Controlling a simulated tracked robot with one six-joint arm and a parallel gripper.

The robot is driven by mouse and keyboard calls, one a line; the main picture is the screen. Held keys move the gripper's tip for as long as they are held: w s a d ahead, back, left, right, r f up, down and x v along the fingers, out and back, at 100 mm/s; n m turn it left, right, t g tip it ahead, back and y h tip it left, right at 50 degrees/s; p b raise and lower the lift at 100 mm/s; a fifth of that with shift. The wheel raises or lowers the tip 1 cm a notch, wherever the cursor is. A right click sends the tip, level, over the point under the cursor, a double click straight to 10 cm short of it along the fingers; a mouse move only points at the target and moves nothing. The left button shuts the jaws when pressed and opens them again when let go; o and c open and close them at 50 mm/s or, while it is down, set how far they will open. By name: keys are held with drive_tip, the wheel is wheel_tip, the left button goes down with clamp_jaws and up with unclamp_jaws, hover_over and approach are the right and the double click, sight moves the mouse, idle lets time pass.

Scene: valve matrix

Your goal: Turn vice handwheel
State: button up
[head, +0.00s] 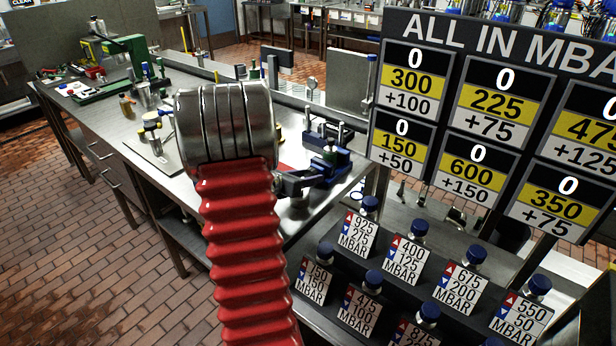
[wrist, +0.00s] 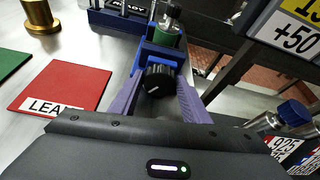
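A blue vice (wrist: 157,56) stands on the metal bench and grips a green and silver part (wrist: 170,30). Its black handwheel (wrist: 157,80), with a white mark, faces my wrist camera. My gripper (wrist: 161,84) has its two purple fingers on either side of the handwheel, apart from each other. A narrow gap seems to show beside the wheel, but I cannot tell whether either finger touches it. In the head view the vice (head: 330,167) is at the bench edge, and my gripper (head: 303,183) is partly hidden by my red-sleeved arm.
A red mat (wrist: 65,85) marked "LEA…" and a green mat (wrist: 12,62) lie left of the vice. A brass part (wrist: 42,14) stands behind them. Right of the bench are a sign board (head: 495,110) and blue-knobbed valves with MBAR labels (head: 407,260).

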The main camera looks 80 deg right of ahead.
drive_tip(key=c, duration=0.6)
drive_tip(key=shift+s+m+t+h, duration=0.15)
drive_tip(key=shift+m+t+h, duration=0.15)
drive_tip(key=shift+m+t, duration=0.55)
drive_tip(key=shift+m, duration=0.25)
drive_tip(key=o, duration=1)
drive_tip(key=shift+o, duration=0.2)
drive_tip(key=shift+a, duration=0.1)
drive_tip(key=v, duration=1.3)
drive_tip(key=shift+w+a, duration=0.25)
drive_tip(key=shift+w, duration=0.05)
